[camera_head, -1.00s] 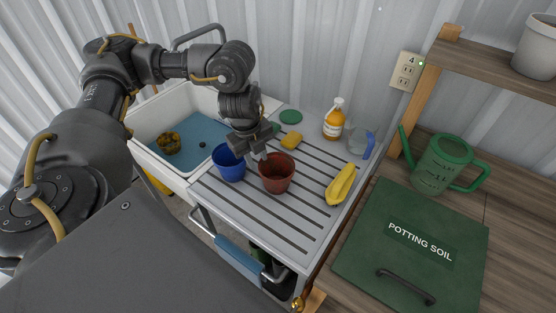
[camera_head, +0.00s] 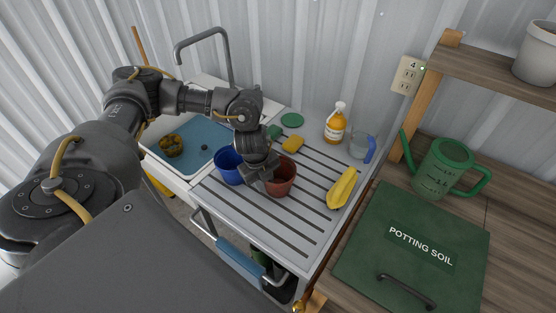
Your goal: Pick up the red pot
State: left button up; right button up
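The red pot (camera_head: 284,181) stands upright on the grey slatted drainboard (camera_head: 284,226), just right of the blue pot (camera_head: 229,168). My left gripper (camera_head: 262,182) points down at the left rim of the red pot, between the two pots, and covers part of that rim. Its fingertips are partly hidden, so I cannot tell whether they are apart or closed on the rim. My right gripper is not in view.
A yellow squash-like item (camera_head: 342,188), an orange bottle (camera_head: 335,124), a clear blue-handled cup (camera_head: 362,147) and a yellow sponge (camera_head: 293,144) sit on the drainboard. The sink basin (camera_head: 196,152) lies left. A green potting soil lid (camera_head: 410,250) lies right.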

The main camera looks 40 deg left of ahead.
pick_arm(q)
jog(key=shift+f, duration=0.25)
grip_shut()
jog(key=shift+r, duration=0.1)
